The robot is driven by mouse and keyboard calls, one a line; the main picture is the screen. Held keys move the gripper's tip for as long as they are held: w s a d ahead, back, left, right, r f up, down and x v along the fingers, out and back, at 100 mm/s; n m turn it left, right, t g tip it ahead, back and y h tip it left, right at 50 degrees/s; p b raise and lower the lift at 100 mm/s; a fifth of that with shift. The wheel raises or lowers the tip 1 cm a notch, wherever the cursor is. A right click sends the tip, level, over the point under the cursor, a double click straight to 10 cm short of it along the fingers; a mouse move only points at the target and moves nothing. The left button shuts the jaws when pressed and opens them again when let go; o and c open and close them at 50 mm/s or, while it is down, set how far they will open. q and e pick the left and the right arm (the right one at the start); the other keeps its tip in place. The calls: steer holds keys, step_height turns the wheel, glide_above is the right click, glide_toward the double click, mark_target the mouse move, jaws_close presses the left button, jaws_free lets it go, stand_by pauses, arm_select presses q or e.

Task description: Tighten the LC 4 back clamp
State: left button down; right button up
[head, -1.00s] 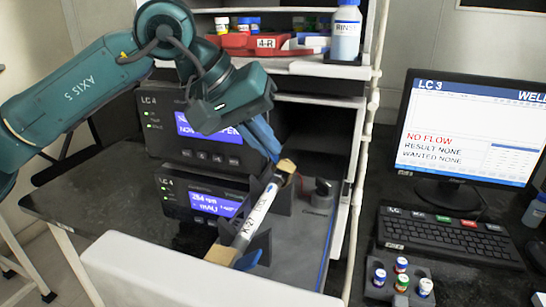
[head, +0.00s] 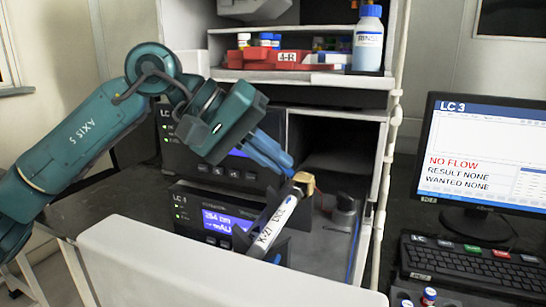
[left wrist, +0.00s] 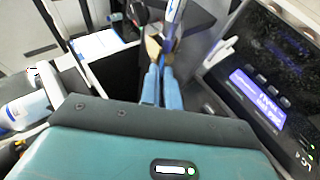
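The labelled white column (head: 270,224) lies tilted in its holder beside the lower LC 4 unit (head: 210,222). The back clamp, a tan block (head: 303,183), sits at the column's upper far end. It also shows in the left wrist view (left wrist: 153,48). My left gripper (head: 288,167) has its blue fingers close together, with tips pointing down just beside the tan block. In the left wrist view the fingertips (left wrist: 160,66) are right by the block; I cannot tell if they touch it. Nothing shows held between them. The column's lower end is hidden. My right gripper is not in view.
The upper unit (head: 225,160) is behind my left gripper. A shelf above holds a red tray (head: 280,60) and a rinse bottle (head: 368,42). A monitor (head: 480,150) and keyboard (head: 470,263) are at right.

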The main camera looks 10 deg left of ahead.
arm_select(q)
steer(key=c, duration=1.6)
jaws_free()
steer(key=shift+p+v, duration=0.7)
steer(key=shift+v, duration=5.85)
